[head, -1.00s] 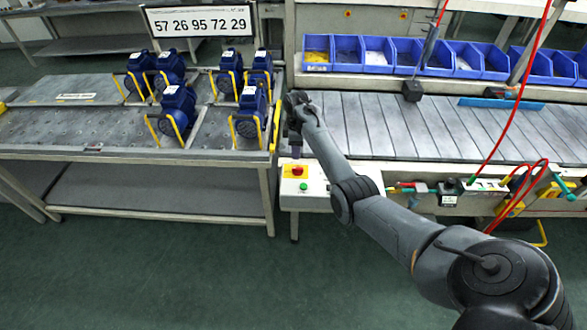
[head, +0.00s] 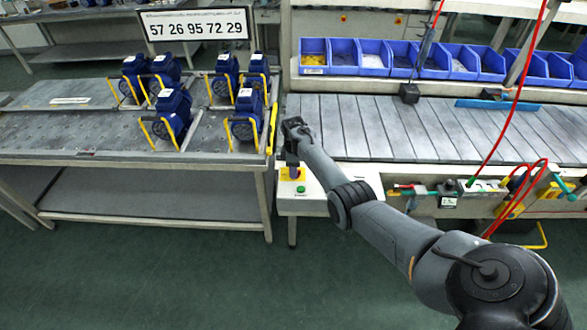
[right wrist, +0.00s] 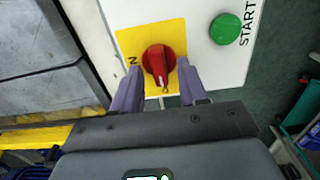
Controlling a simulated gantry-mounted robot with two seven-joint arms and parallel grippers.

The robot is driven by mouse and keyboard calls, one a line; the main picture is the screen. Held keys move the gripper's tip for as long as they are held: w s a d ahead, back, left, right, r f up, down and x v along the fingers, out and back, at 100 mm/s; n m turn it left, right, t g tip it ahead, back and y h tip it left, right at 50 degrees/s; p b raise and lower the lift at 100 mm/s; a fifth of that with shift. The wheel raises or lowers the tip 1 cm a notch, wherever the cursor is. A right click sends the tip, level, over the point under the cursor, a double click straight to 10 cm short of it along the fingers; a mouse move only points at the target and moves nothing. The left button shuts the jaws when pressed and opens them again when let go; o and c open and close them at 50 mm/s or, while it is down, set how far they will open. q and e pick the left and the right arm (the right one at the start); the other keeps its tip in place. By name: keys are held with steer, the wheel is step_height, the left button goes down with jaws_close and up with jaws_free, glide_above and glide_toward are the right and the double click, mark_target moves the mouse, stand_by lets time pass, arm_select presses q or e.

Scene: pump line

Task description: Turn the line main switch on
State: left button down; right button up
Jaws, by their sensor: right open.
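The line main switch (right wrist: 158,65) is a red rotary knob on a yellow plate (right wrist: 126,42) in the right wrist view. My left gripper is not in view.
A slatted conveyor (head: 385,125) lies behind the box, with blue bins (head: 375,57) above it. A bench (head: 70,135) with several blue pumps (head: 172,108) stands left of it. Red hoses (head: 500,130) hang at the right.

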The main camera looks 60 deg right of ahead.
jaws_close()
